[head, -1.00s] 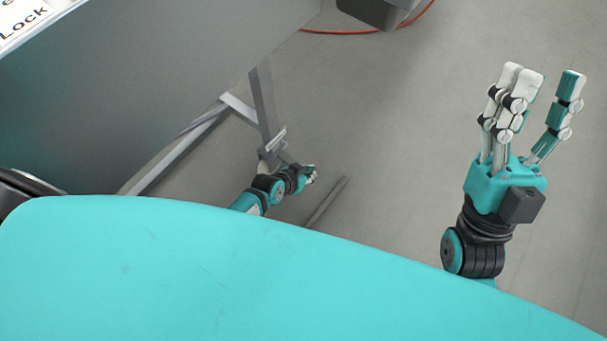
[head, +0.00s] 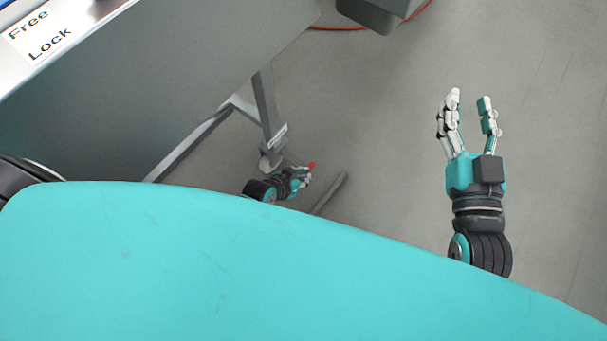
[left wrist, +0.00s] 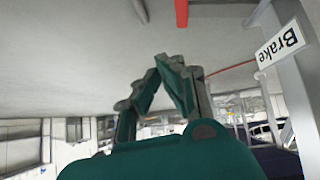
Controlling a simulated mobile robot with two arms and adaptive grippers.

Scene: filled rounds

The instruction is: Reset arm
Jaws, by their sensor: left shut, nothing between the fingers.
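My left gripper (head: 302,177) is low over the floor, just beyond the edge of my teal body, beside the metal leg of a cart. Its teal fingers (left wrist: 170,62) show large in the left wrist view, drawn together at the tips with nothing between them. My right gripper (head: 469,98) is at the right of the head view, fingers pointing up the picture. Its fingers are spread apart and it is empty, over bare floor.
A grey cart (head: 190,90) with a "Free Lock" label (head: 40,37) fills the upper left. Its metal leg (head: 267,110) is close to my left gripper. A red part (left wrist: 181,12) and a "Brake" label (left wrist: 280,43) show in the left wrist view. The right floor is clear.

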